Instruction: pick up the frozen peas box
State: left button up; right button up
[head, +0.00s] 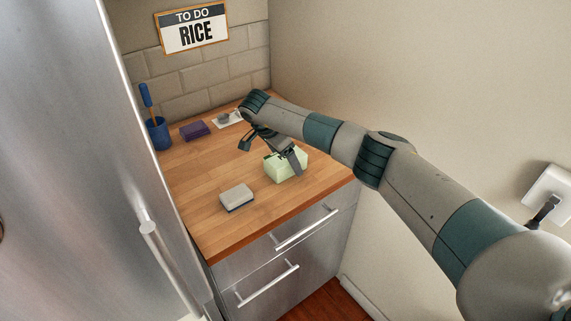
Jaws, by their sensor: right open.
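A pale green box (287,168), the likely frozen peas box, sits on the wooden counter near its right side. No label on it can be read. My right gripper (271,151) comes in from the right and points down at the box. Its fingers are spread apart, with one in front of the box's face and the other off to the left. The gripper hides part of the box's top. I cannot tell whether a finger touches the box. My left gripper is out of view.
A grey-white block (236,197) lies on the counter (215,235) left of the box. Behind are a purple block (194,131), a blue cup (158,134) with a blue-handled tool, and a small white mat (226,120). A steel fridge door (65,160) borders the left, a wall the right.

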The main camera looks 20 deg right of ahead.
jog(key=shift+f, duration=0.1)
dwell(0.3)
jog(key=c, duration=1.4)
